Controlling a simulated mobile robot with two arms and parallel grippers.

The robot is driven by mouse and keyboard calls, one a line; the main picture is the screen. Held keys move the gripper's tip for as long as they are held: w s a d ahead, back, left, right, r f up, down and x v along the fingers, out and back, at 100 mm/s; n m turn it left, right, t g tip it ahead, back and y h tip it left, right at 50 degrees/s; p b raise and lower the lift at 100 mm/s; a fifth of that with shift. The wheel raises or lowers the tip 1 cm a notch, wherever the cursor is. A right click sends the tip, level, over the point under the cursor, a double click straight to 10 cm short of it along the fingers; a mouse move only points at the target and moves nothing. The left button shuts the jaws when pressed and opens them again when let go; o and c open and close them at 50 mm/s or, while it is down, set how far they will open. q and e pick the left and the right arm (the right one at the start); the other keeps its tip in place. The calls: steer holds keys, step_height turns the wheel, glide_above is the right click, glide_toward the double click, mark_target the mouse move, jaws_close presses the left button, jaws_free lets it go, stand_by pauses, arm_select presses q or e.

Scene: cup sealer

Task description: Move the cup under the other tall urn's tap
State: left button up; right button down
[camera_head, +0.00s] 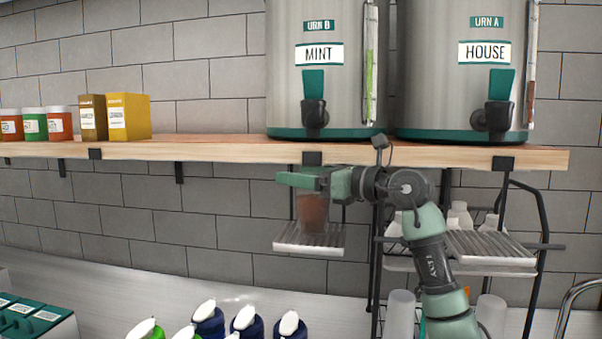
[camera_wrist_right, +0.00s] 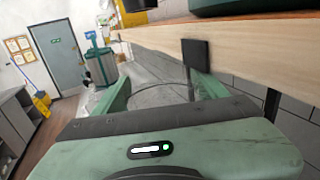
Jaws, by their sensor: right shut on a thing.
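A clear cup with brown contents (camera_head: 313,213) is upright at the left drip tray (camera_head: 308,250), below the tap (camera_head: 314,114) of Urn B, labelled MINT (camera_head: 320,75). I cannot tell whether its base touches the tray. My right gripper (camera_head: 312,182) is shut on the cup near its rim, its arm coming from the right. In the right wrist view the rim (camera_wrist_right: 160,87) shows between the two fingers. Urn A, labelled HOUSE (camera_head: 485,75), stands to the right with its own tap (camera_head: 494,118) above the right drip tray (camera_head: 490,248). My left gripper is not in view.
The wooden shelf (camera_head: 220,150) bearing the urns runs just above my right gripper. Coloured boxes (camera_head: 127,117) and jars stand at its left. Bottles (camera_head: 245,322) and clear cups (camera_head: 400,315) are on the counter below. A black rack frame (camera_head: 543,220) is at the right.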

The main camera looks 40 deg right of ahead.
steer(key=shift+f, duration=0.2)
steer(key=shift+c, duration=0.7)
jaws_free()
steer(key=shift+w, duration=0.1)
steer(key=shift+r, duration=0.2)
steer(key=b+v, duration=0.7)
steer(key=v, duration=0.5)
